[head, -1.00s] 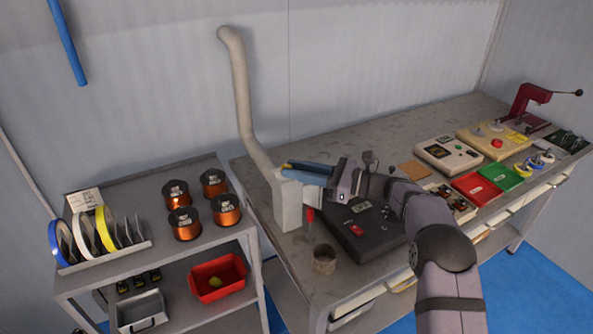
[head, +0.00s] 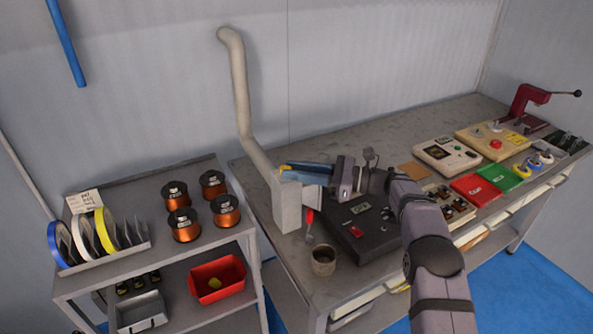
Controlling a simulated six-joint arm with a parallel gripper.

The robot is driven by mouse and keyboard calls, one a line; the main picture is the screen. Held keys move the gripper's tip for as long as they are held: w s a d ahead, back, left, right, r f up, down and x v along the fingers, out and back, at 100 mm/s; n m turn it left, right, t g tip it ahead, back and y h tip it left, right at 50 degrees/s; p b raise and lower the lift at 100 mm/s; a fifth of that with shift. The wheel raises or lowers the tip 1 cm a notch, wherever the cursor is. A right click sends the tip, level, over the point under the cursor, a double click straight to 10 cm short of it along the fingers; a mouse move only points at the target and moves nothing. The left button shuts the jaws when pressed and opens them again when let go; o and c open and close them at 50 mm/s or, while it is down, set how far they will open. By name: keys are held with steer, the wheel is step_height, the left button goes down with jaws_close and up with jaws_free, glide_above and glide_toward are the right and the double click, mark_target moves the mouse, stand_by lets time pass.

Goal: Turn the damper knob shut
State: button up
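The grey duct (head: 241,90) comes down the wall into an upright grey box (head: 287,207) at the bench's left end. No damper knob can be clearly made out; a small yellowish spot shows at the box top beside a blue bar-shaped part (head: 307,168). My gripper (head: 338,178) is at the right of this box top, pointing left, close to the blue part. Its fingertips cannot be told apart from the parts there. I cannot tell whether it touches or holds anything.
Below my wrist is a dark winder base (head: 368,238). A brown cup (head: 323,261) and a red-handled tool (head: 309,222) stand at its left.

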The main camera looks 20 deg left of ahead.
steer(key=o, duration=0.3)
steer(key=shift+o, duration=0.2)
steer(key=d+b, duration=0.2)
steer(key=d, duration=0.5)
steer(key=shift+w+d, duration=0.15)
steer(key=shift+w, duration=0.1)
